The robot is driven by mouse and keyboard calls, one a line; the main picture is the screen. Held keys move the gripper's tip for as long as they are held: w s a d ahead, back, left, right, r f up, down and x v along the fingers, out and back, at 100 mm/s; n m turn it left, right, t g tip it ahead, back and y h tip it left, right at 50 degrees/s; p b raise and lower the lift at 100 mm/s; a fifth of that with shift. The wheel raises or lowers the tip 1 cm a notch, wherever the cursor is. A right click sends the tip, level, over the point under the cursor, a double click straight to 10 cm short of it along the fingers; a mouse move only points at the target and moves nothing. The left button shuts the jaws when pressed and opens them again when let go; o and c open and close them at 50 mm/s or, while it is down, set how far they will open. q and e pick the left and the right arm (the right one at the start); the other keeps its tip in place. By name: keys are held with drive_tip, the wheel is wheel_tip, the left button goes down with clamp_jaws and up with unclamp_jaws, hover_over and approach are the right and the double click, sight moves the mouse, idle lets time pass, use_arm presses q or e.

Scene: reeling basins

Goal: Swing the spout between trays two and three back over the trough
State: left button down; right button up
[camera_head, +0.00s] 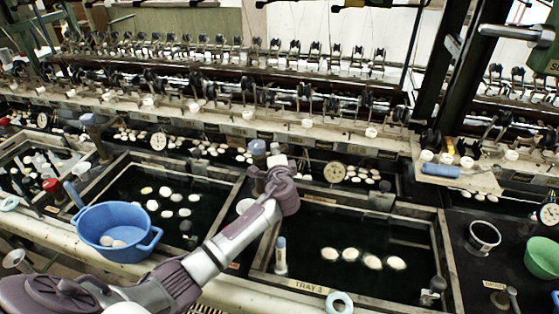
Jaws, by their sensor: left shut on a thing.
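Tray three (309,285), labelled "TRAY 3", is a dark water basin at centre right with several white cocoons (349,254) in it. The tray to its left, which I take as tray two (117,168), also holds cocoons. Between them, at the rear, stands a post with a blue cap (258,147), which looks like part of the spout. My left gripper (268,174) is there, shut on what seems to be the spout. My gripper and arm hide most of it, so its exact direction is unclear. The trough (215,143) runs behind the trays.
A blue basin (118,228) sits on the front left ledge. A round dial (334,172) stands behind tray three. A similar blue-capped post (88,120) is at left. Reeling machinery fills the back.

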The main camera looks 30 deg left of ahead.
use_arm(q)
drive_tip(key=shift+a+f+n+g+y+b, duration=0.15)
drive_tip(key=shift+a+n+g+y+b, duration=0.35)
drive_tip(key=shift+n+g+y+b, duration=0.4)
drive_tip(key=c, duration=1.1)
unclamp_jaws()
drive_tip(key=shift+w, duration=0.1)
drive_tip(key=shift+r, duration=0.2)
